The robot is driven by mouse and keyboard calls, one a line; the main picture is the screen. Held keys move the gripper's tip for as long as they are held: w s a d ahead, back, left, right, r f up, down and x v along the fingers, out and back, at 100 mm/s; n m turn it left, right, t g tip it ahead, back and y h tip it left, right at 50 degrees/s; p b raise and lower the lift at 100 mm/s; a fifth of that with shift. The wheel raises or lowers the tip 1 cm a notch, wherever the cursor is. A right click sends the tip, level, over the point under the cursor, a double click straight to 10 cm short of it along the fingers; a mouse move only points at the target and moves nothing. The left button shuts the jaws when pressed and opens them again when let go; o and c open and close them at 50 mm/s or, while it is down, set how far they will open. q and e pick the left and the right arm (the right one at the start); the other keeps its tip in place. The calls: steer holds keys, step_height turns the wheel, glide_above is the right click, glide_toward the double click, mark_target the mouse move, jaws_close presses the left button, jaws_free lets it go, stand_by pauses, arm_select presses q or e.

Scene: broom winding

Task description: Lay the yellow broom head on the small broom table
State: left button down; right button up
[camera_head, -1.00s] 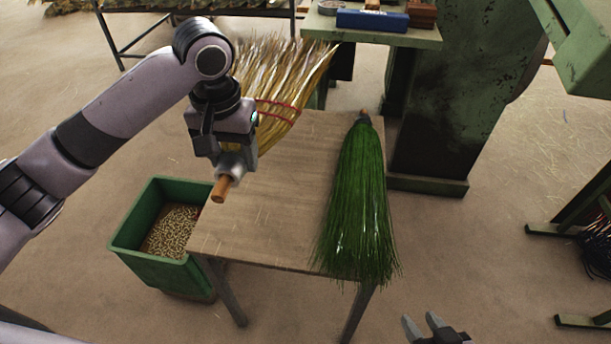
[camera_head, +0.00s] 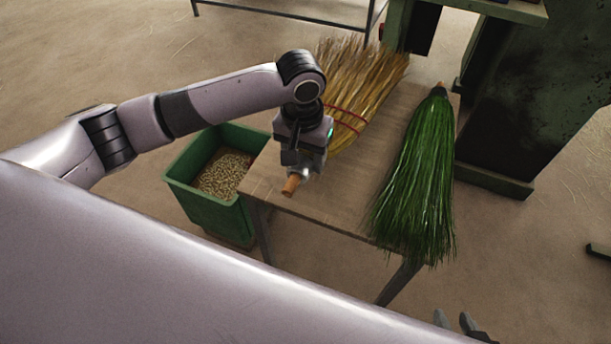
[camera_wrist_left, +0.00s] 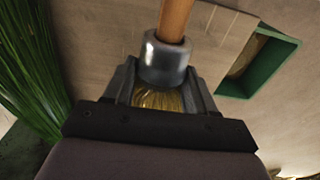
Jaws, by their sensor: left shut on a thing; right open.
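The yellow broom head (camera_head: 362,82) has straw bristles with red stitching and a short wooden stub (camera_head: 291,185). My left gripper (camera_head: 305,165) is shut on it near the metal collar. The collar (camera_wrist_left: 165,60) shows in the left wrist view, with a little straw between the fingers. The broom head lies over the left side of the small broom table (camera_head: 335,188), bristles toward the far edge and stub near the front left edge. I cannot tell whether it touches the top. My right gripper (camera_head: 455,322) is open and empty at the bottom edge, clear of the table.
A green broom head (camera_head: 418,180) lies on the table's right side, bristles overhanging the front edge. A green bin (camera_head: 215,215) of pellets stands at the table's left. A green machine (camera_head: 530,110) stands behind right. Part of my own body crosses the lower left foreground.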

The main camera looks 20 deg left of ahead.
arm_select(q)
step_height(320, 180, down, 6)
steer(key=shift+r+b, duration=0.2)
steer(key=shift+b, duration=0.5)
steer(key=shift+f, duration=0.25)
steer(key=shift+c, duration=1.8)
jaws_free()
steer(key=shift+f, duration=0.1)
steer(key=shift+r, duration=0.3)
steer(key=r+p, duration=0.1)
steer(key=r, duration=0.3)
steer(key=r+p, duration=0.1)
steer(key=r, duration=0.3)
steer(key=s+r+p, duration=0.1)
steer(key=r, duration=0.2)
steer(key=shift+r, duration=0.4)
